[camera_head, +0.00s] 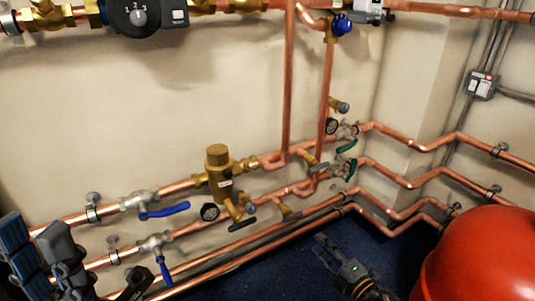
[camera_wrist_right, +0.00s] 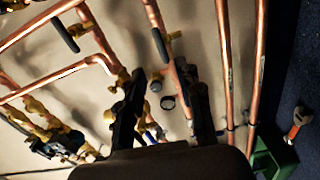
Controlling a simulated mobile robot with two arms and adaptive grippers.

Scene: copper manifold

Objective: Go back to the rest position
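My left gripper (camera_head: 36,232) is at the lower left of the head view, in front of the left ends of the lower copper pipes. Its two dark fingers stand apart with nothing seen between them. My right gripper (camera_head: 324,245) is low in the middle of the head view, over the dark blue floor and below the pipes. In the right wrist view its two black fingers (camera_wrist_right: 165,105) are spread, with only background pipes and gauges between them.
Copper pipes (camera_head: 180,187) with blue-handled valves (camera_head: 164,210) and a brass fitting (camera_head: 218,170) run along the wall. A red tank (camera_head: 485,260) stands at the lower right. The right wrist view shows an orange-handled tool (camera_wrist_right: 298,118) and a green object (camera_wrist_right: 272,158).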

